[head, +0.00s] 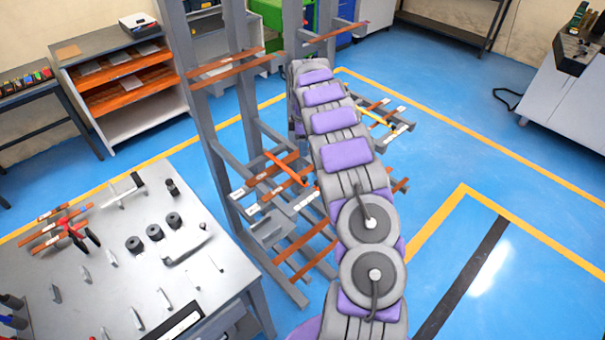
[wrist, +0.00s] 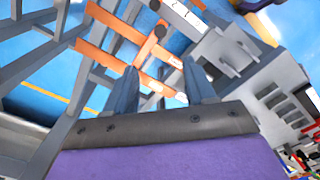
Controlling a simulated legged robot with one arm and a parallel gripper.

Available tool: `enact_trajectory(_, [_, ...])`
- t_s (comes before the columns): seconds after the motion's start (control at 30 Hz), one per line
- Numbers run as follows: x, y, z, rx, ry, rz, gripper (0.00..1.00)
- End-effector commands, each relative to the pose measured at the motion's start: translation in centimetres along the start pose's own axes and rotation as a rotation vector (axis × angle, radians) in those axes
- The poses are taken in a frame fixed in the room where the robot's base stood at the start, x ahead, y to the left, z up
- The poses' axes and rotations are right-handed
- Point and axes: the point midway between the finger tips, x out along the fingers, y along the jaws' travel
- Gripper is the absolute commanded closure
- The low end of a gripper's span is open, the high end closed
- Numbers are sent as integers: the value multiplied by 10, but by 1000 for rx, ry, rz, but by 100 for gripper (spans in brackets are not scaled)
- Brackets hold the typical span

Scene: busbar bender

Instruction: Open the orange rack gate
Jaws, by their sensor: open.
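The orange rack gate appears to be the bright orange bar (head: 286,168) slanting across the grey rack in the head view, with a dark end. In the wrist view, a bright orange bar (wrist: 146,48) with dark round ends crosses the rack's copper-coloured strips, beyond my fingers. My gripper (wrist: 161,70) is open, its two grey fingers apart with nothing held between them. The gate looks ahead of the fingertips; I see no clear contact. In the head view my arm hides the gripper and part of the rack.
The grey rack (head: 213,120) has uprights and arms bearing copper-coloured bars (head: 227,68). A grey worktable (head: 130,270) with tools and black cylinders stands at the left. A shelf (head: 120,80) stands behind it.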

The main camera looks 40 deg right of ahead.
Motion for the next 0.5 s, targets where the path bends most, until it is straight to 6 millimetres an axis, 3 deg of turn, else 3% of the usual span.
enact_trajectory(0.5, [106, 2, 4, 2, 6, -10, 45])
